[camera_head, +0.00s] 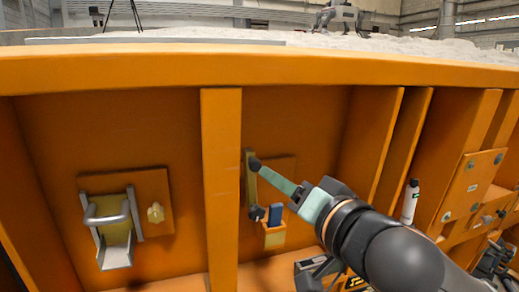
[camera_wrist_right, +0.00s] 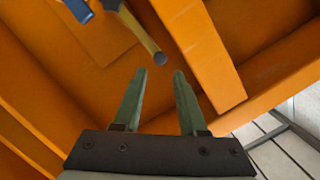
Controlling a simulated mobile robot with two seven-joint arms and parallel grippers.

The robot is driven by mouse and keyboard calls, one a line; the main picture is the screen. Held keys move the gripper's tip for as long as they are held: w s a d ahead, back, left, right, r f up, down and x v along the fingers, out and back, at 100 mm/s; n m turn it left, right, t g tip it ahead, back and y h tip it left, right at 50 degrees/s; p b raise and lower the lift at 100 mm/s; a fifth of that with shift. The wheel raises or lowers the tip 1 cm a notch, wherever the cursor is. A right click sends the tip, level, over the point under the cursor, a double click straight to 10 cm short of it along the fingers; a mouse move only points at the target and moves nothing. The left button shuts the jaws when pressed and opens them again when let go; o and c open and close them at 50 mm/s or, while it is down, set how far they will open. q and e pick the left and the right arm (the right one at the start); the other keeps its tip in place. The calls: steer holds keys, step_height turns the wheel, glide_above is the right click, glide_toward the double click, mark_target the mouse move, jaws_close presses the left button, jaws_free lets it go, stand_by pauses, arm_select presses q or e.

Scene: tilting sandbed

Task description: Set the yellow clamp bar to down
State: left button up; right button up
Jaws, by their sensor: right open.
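The yellow clamp bar (camera_head: 250,184) stands upright on a plate on the orange wall in the head view, with dark fittings near its foot. In the right wrist view the bar (camera_wrist_right: 139,34) comes in from the top and its dark round end faces my fingers. My right gripper (camera_head: 264,171) is beside the bar's upper part and partly covers it. In the wrist view the gripper (camera_wrist_right: 160,74) is open and empty, with the bar's end just beyond the fingertips. Contact cannot be told. My left gripper is not in view.
A blue block in an orange holder (camera_head: 274,238) sits right of the bar's foot. A grey-handled latch (camera_head: 112,222) is on the left panel. An orange upright rib (camera_head: 221,180) stands between them. A white cylinder (camera_head: 410,203) is at right.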

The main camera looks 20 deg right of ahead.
mark_target(257, 167)
steer(key=w, duration=0.2)
steer(key=w+a, duration=0.1)
steer(key=w, duration=0.4)
steer(key=shift+w+a, duration=0.15)
steer(key=shift+w, duration=0.05)
steer(key=shift+c, duration=0.2)
jaws_close()
steer(key=shift+f, duration=0.1)
stand_by(0.9)
